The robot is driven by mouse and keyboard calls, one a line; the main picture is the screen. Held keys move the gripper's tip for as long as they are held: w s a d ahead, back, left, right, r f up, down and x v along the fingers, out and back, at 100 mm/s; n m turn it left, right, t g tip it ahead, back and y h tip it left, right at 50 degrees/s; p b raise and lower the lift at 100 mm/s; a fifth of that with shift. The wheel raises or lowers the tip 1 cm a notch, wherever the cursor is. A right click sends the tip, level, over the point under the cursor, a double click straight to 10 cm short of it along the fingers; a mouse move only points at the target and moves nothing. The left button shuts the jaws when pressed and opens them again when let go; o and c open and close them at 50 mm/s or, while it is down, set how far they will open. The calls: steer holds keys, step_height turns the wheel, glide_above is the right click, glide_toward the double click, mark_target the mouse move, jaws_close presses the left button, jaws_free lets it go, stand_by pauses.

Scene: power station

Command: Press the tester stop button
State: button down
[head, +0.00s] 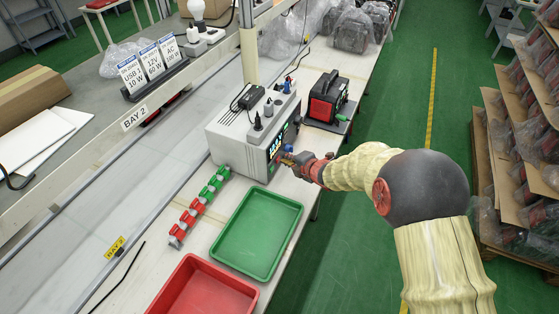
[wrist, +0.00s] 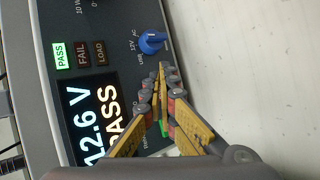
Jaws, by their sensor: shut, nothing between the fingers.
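The grey-white tester (head: 232,132) stands on the bench, its dark front panel facing right. In the wrist view its screen (wrist: 92,122) reads 12.6 V and PASS, and the PASS lamp (wrist: 61,55) is lit green. A blue selector knob (wrist: 152,42) sits beside the lamps. My gripper (head: 287,159) is shut and empty, close in front of the panel; in the wrist view its fingertips (wrist: 164,68) lie just below the knob. A bit of a green part (wrist: 166,129) shows between the fingers. I cannot make out the stop button; the fingers cover part of the panel. Contact cannot be told.
A green tray (head: 287,246) and a red tray (head: 248,299) lie on the bench nearer me. A row of red and green blocks (head: 190,216) runs left of the green tray. A black-and-red device (head: 325,103) stands beyond the tester.

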steer(key=shift+s+d, duration=0.1)
steer(key=shift+d, duration=0.15)
steer(key=shift+s+d+p, duration=0.2)
steer(key=shift+s+d, duration=0.15)
steer(key=shift+d, duration=0.6)
steer(key=shift+s+d+p, duration=0.2)
steer(key=shift+s+d, duration=0.1)
steer(key=shift+d, duration=0.6)
steer(key=shift+s+d+p, duration=0.2)
steer(key=shift+s+d, duration=0.15)
steer(key=shift+d, duration=0.6)
